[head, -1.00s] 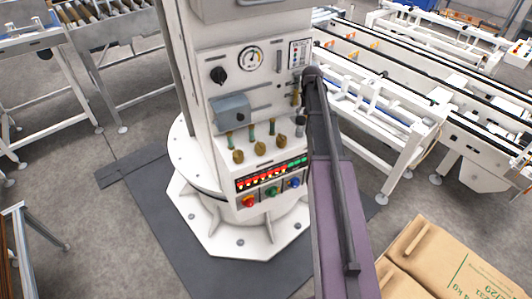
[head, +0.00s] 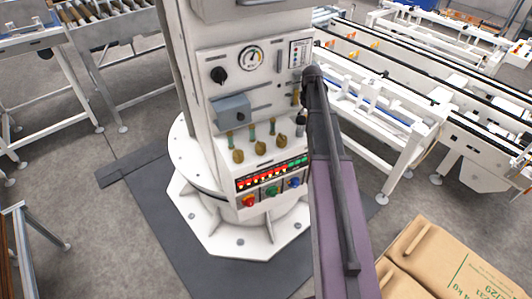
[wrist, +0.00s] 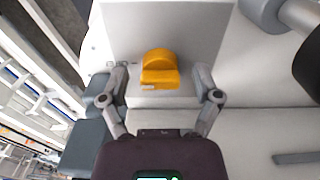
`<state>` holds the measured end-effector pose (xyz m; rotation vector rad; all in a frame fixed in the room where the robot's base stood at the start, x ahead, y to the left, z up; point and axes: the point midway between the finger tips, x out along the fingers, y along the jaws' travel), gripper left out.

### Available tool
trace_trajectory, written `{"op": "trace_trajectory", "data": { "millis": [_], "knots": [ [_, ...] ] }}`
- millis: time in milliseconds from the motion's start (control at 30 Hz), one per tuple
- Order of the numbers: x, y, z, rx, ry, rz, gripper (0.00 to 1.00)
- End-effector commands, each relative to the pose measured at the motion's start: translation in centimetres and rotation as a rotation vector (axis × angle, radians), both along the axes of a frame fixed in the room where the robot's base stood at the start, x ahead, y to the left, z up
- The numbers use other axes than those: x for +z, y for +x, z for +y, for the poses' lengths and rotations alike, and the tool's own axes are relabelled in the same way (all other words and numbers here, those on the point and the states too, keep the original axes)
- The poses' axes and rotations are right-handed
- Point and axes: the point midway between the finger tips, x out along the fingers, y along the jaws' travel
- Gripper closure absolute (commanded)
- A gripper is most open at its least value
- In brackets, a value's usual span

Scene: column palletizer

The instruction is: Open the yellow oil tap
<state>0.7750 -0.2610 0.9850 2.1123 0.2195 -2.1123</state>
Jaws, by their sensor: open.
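The yellow oil tap (wrist: 160,70) shows in the wrist view as a rounded yellow handle on a pale block fixed to a grey-white panel. My gripper (wrist: 160,85) is open, with one finger on each side of the tap. The fingers look apart from the tap. I cannot tell how far the tap lies beyond the fingertips.
The white column (head: 262,85) carries a gauge (head: 250,59), a black knob (head: 219,75), several brass valves and coloured buttons. A grey cylindrical part (wrist: 262,12) is at the wrist view's upper right.

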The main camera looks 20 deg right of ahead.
Motion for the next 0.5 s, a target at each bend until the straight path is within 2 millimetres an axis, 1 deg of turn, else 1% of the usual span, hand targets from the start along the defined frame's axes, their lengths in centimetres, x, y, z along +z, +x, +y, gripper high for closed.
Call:
{"op": "trace_trajectory", "data": {
  "millis": [500],
  "knots": [
    [0.0, 0.0, 0.0, 0.347, 0.0, 0.0, 0.19]
  ]
}}
